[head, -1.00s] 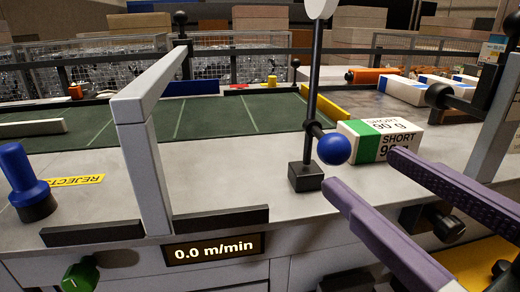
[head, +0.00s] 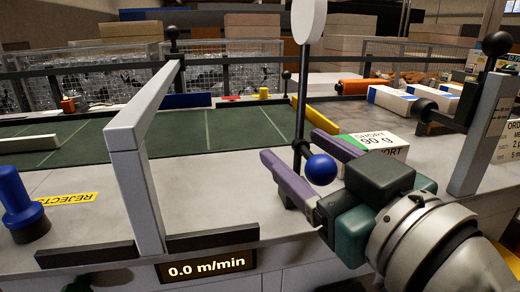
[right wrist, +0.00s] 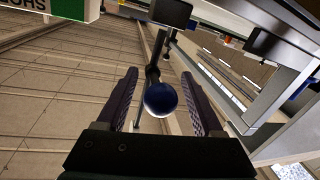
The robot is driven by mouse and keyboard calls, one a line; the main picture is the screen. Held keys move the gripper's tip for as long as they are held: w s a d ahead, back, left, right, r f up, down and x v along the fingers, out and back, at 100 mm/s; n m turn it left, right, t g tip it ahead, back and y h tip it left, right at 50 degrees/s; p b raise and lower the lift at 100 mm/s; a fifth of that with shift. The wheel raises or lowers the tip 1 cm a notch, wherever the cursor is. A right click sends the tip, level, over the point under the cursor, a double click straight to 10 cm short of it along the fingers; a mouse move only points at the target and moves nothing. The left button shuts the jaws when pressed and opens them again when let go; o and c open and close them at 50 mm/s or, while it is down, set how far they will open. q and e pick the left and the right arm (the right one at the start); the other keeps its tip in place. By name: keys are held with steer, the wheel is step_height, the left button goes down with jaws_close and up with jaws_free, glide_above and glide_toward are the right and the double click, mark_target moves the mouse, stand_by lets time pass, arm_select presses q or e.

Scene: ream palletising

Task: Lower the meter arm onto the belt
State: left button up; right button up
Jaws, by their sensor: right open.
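The meter arm is a dark upright rod (head: 300,100) with a white disc (head: 308,20) on top and a blue ball knob (head: 320,169) low on its side. The green belt (head: 180,135) lies behind it. My right gripper (head: 296,160) is open, with its purple fingers on either side of the knob. In the right wrist view the blue knob (right wrist: 161,99) sits between the two fingers, with a visible gap to each. The rod's base is hidden behind my gripper. My left gripper is not in view.
A white and green ream (head: 380,147) lies just right of the rod. A grey frame (head: 145,150) stands over the belt at left. A blue plunger (head: 20,205) stands at the far left. The speed display (head: 207,265) reads 0.0 m/min.

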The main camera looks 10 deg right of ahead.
jaws_close()
stand_by(0.4)
stand_by(0.9)
